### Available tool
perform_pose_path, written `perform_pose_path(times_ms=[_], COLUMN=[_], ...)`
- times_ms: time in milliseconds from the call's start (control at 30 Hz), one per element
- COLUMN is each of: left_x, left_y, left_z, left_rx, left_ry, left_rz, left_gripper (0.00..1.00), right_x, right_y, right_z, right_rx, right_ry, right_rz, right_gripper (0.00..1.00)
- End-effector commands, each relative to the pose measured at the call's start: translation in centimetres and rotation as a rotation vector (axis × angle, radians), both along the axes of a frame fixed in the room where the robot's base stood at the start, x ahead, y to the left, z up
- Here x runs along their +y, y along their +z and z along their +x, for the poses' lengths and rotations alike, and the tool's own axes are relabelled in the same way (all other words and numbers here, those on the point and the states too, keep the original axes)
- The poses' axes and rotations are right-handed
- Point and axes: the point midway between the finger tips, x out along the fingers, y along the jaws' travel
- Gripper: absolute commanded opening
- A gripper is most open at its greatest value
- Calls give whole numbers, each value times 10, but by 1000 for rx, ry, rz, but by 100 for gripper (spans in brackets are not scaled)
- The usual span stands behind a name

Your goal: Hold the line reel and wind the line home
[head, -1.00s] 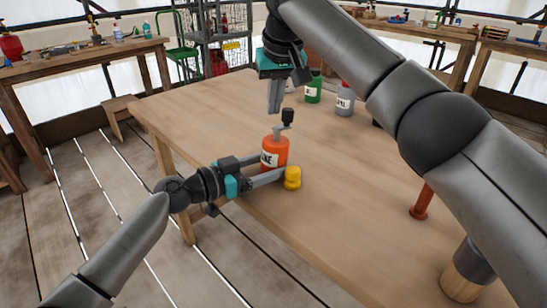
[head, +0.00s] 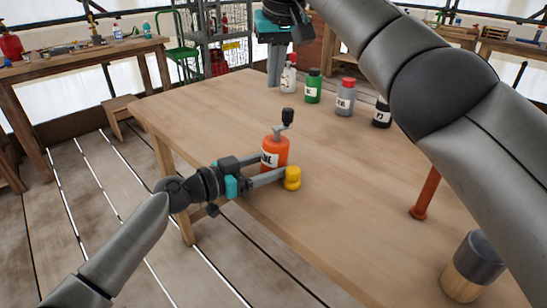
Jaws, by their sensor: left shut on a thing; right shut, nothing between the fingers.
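The line reel (head: 280,147) is an orange cylinder with a partly hidden label, standing upright near the table's left front edge. A grey crank with a black knob (head: 288,115) rises from its top. My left gripper (head: 282,170) is shut on the reel's lower body, with a finger along its front. A small yellow piece (head: 292,178) sits at the reel's front right, by the fingertip. My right gripper (head: 274,70) is shut and empty, above the far part of the table, up and behind the reel and apart from the crank.
Several labelled bottles stand at the back of the wooden table (head: 215,108), including a green bottle (head: 313,87) and a grey one with a red cap (head: 345,98). An orange-brown post (head: 425,195) and a dark-topped wooden cylinder (head: 470,270) are at the right. The table's middle is clear.

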Motion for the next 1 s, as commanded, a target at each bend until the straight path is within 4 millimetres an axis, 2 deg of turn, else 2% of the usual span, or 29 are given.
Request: perform_pose_path(times_ms=[333,367,600,867,1000], left_x=[-1,-1,-1,0,7], left_y=[-4,-4,-2,-1,0], left_z=[-2,-2,-1,-1,-5], left_rx=[6,6,4,2,2], left_ry=[-6,-6,-4,-2,-1], left_rz=[3,4,2,1,0], left_gripper=[40,72,99,100,100], right_x=[0,0,0,0,0], right_y=[0,0,0,0,0], right_z=[0,0,0,0,0], right_rx=[0,0,0,0,0], right_ry=[1,1,1,0,0], right_rz=[0,0,0,0,0], right_gripper=[0,0,0,0,0])
